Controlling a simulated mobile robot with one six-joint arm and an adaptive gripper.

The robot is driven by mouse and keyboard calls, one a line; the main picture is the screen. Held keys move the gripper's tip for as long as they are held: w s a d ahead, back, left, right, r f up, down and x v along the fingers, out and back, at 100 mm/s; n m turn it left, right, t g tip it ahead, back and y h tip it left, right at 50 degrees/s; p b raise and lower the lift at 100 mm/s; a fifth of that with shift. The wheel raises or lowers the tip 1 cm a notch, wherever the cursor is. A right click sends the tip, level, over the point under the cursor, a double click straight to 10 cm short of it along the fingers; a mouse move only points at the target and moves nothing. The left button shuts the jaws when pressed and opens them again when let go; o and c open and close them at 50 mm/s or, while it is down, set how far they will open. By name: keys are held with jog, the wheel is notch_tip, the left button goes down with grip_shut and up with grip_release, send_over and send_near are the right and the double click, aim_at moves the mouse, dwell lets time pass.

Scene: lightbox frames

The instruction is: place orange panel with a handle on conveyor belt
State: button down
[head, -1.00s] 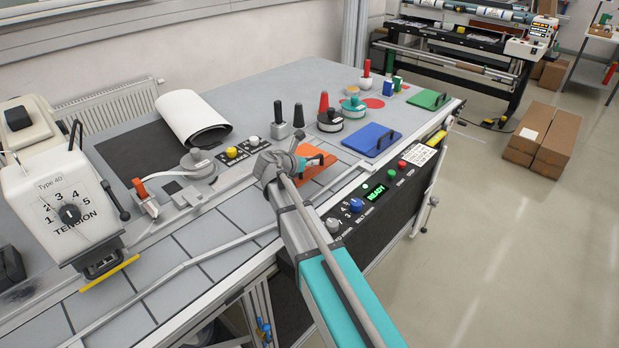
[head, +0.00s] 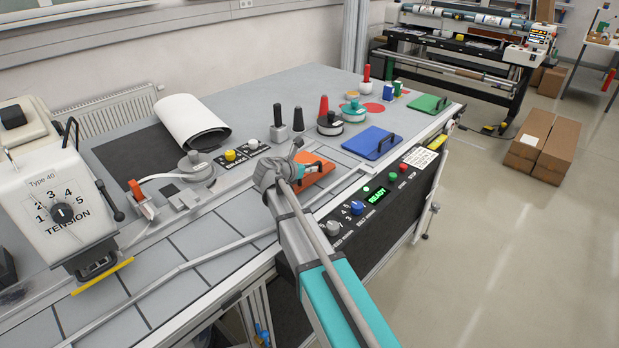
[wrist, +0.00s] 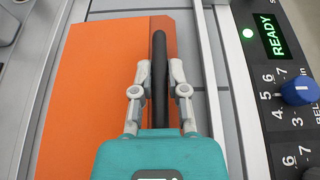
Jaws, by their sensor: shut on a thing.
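In the wrist view the panel (wrist: 92,85) fills the left and middle, over grey tiles beside a metal rail. The conveyor belt (head: 205,240) is the grey tiled strip along the table's front. In the head view my arm hides part of the panel. I cannot tell whether the panel touches the surface below.
A blue panel (head: 371,142) and a green panel (head: 428,104), both with handles, lie farther right. A control box (head: 385,205) with knobs and a READY display fronts the table. A white tension unit (head: 55,205) stands left. The tiled strip between is clear.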

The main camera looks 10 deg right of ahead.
jog(key=shift+f+b, duration=0.7)
jog(key=shift+f, duration=0.3)
jog(key=c, duration=0.7)
grip_release()
jog(key=shift+o, duration=0.2)
jog(key=shift+s+a+r, duration=0.1)
jog(key=p+v, duration=0.4)
jog(key=v, duration=0.5)
jog(key=shift+s+a+r, duration=0.15)
jog(key=shift+s+a, duration=0.1)
jog(key=shift+p+v, duration=0.35)
jog(key=shift+v, duration=0.65)
